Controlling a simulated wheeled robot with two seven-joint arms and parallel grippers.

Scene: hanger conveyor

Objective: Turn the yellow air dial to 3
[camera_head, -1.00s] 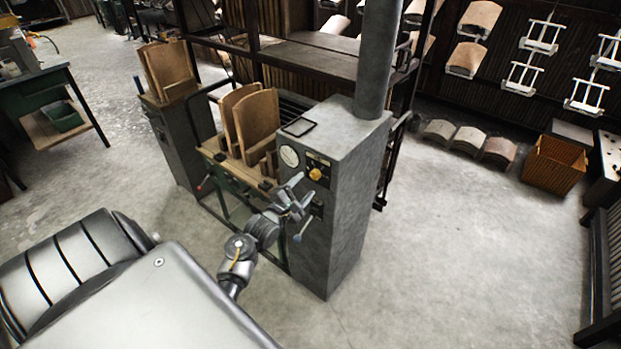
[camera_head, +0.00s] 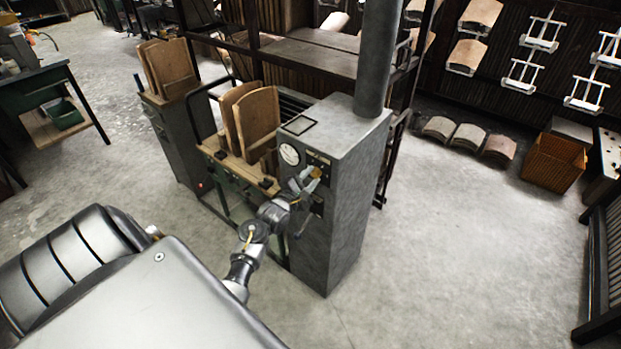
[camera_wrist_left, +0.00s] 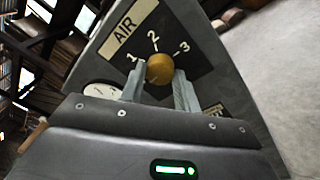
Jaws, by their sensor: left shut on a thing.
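The yellow air dial (camera_wrist_left: 160,67) is a round knob on a dark plate labelled AIR, with the numbers 1, 2 and 3 around it. In the head view, the dial (camera_head: 316,172) is on the front of the grey cabinet (camera_head: 340,200), partly covered by my gripper. My left gripper (camera_wrist_left: 160,84) has one finger on each side of the dial and is shut on it. It also shows in the head view (camera_head: 309,182). I cannot make out a pointer mark, so the dial's setting is unclear. My right gripper is not in view.
A round white gauge (camera_head: 289,154) sits left of the dial. Curved wooden boards (camera_head: 256,120) stand in the machine beside the cabinet. The floor (camera_head: 450,240) right of the cabinet is clear. An orange crate (camera_head: 553,162) stands farther right.

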